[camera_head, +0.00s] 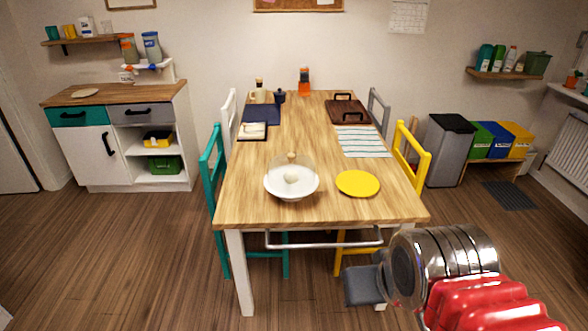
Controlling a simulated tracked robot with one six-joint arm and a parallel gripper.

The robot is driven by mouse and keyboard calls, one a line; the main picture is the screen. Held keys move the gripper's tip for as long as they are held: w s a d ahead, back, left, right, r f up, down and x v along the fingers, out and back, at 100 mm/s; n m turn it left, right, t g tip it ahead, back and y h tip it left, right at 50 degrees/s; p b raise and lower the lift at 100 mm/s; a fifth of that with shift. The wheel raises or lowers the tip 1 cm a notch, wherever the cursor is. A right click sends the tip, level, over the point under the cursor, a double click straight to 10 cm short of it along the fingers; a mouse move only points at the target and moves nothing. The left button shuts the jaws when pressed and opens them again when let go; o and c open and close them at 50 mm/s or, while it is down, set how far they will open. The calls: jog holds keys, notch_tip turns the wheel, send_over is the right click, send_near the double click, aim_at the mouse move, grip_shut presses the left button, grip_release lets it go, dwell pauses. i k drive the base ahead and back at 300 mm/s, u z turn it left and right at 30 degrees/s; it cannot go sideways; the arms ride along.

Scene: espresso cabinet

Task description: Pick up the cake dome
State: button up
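The cake dome (307,167) is clear with a small wooden knob on top. It sits on a white dish (291,193) near the front edge of the wooden table, left of the yellow plate. A pale round thing shows through the dome. My gripper (363,284) is at the lower right, in front of the table and apart from the dome. Only its dark grey end shows beside the shiny arm. I see nothing held, but I cannot make out a gap between the fingers.
A yellow plate (358,183) lies right of the dome. A metal rail (325,245) runs along the table front (330,215). A teal chair (213,190) and yellow chair (411,150) flank the table. A striped cloth (360,142) and brown tray (348,112) lie farther back.

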aim_at(288, 174)
jog(key=k, duration=0.65)
jog(key=u, duration=0.45)
jog(key=i, duration=0.85)
jog(key=u, duration=0.5)
jog(key=i, duration=1.55)
jog(key=z, duration=0.5)
